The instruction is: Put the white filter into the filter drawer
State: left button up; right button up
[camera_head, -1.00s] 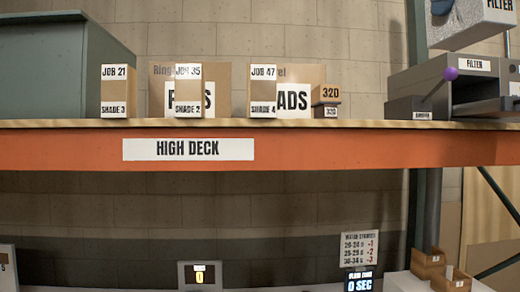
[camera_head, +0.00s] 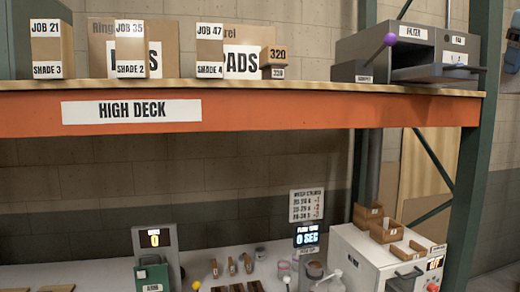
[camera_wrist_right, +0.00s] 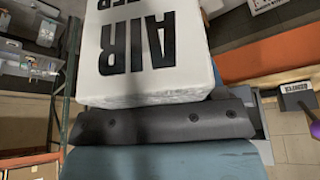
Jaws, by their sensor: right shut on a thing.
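The white filter (camera_wrist_right: 145,45) fills the upper middle of the right wrist view, with large black letters reading AIR upside down. My right gripper (camera_wrist_right: 165,122) is shut on it; a dark grey bolted finger lies along its lower edge. The grey filter housing (camera_head: 360,45), labelled FILTER, stands at the right end of the high deck in the head view. A dark opening (camera_head: 415,73) shows in its front; how far the drawer is out is hard to tell. My left gripper is not in view.
The orange-fronted high deck (camera_head: 300,112) carries several labelled boxes (camera_head: 130,48) to the left. A green post (camera_head: 475,150) stands at the deck's right end. A bench with devices lies below.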

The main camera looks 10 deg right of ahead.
jog(key=s+d+f+m, duration=0.1)
jog(key=s+d+f, duration=0.1)
jog(key=d+f, duration=0.75)
jog(key=s+d+f+m, duration=0.2)
jog(key=d+f, duration=0.3)
jog(key=f, duration=1)
jog(key=a+f+n, duration=0.1)
jog(key=a+f, duration=0.2)
jog(key=f, duration=1.9)
jog(key=w+a+f+n, duration=0.1)
jog(key=a+f+n, duration=0.1)
jog(key=a+f, duration=0.7)
jog(key=w+a+f+n, duration=0.1)
jog(key=a+f, duration=0.6)
jog(key=a, duration=0.5)
jog(key=a+n+y, duration=0.2)
jog(key=a+n, duration=0.2)
jog(key=a, duration=2.2)
jog(key=shift+w+a, duration=0.15)
jog(key=shift+w, duration=0.25)
